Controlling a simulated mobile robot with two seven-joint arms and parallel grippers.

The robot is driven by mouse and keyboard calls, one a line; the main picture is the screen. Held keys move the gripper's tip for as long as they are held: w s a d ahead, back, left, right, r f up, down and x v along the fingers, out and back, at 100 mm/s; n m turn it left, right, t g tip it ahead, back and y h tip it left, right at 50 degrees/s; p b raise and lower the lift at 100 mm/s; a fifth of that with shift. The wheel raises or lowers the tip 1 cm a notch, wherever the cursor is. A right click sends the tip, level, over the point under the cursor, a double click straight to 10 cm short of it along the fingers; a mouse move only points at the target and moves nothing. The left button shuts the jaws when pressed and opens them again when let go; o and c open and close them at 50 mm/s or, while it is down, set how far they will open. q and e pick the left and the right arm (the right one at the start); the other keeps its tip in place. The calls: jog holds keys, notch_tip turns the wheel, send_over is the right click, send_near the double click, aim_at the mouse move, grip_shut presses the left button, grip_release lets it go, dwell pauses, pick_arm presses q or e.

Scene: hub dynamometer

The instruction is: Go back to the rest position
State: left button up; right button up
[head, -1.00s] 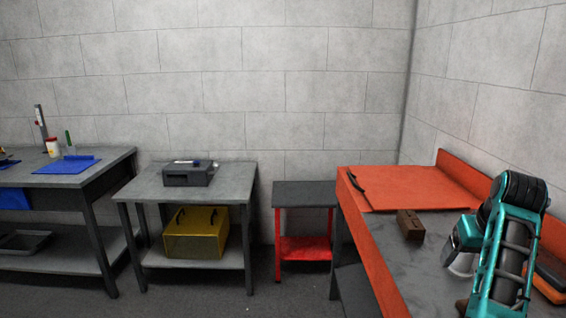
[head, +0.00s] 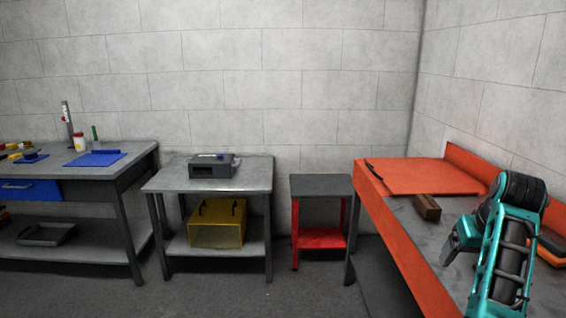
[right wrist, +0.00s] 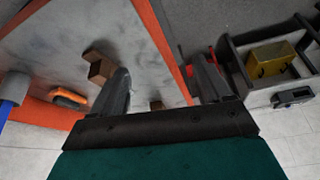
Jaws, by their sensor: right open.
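My right gripper (head: 455,248) hangs over the grey top of the orange-edged bench (head: 397,235) at the right of the head view, below my teal forearm. In the right wrist view its two dark fingers (right wrist: 162,88) stand wide apart with nothing between them. It is open and empty. A brown block (head: 427,207) lies on the bench beyond the gripper, apart from it. My left gripper is in neither view.
An orange mat (head: 422,177) covers the bench's far end. A small red-and-black stand (head: 321,185), a grey table (head: 250,179) with a dark case (head: 212,168) and a yellow box (head: 217,223), and a long workbench (head: 135,160) line the wall. Open floor lies in front.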

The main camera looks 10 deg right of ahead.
jog(key=s+a+f+n+t+h, duration=0.1)
jog(key=a+f+n+t, duration=0.15)
jog(key=f, duration=0.55)
jog(key=s+a+f+n+t+h, duration=0.15)
jog(key=a+f, duration=0.25)
jog(key=f, duration=0.5)
jog(key=s+a+f+n+t+y, duration=0.1)
jog(key=s+a+f+n+y, duration=0.1)
jog(key=s+a+f, duration=0.4)
jog(key=s+a+y, duration=0.1)
jog(key=a, duration=0.3)
jog(key=shift+s+f+t, duration=0.3)
jog(key=shift+f+t, duration=0.05)
jog(key=shift+t, duration=0.05)
jog(key=s+a+y, duration=0.1)
jog(key=s+a, duration=0.1)
jog(key=s+a+f+y, duration=0.1)
jog(key=s+a, duration=0.2)
jog(key=s+a+y, duration=0.1)
jog(key=s+a, duration=0.2)
jog(key=shift+s+f+t, duration=0.1)
jog(key=shift+f+t, duration=0.2)
jog(key=shift+t, duration=0.1)
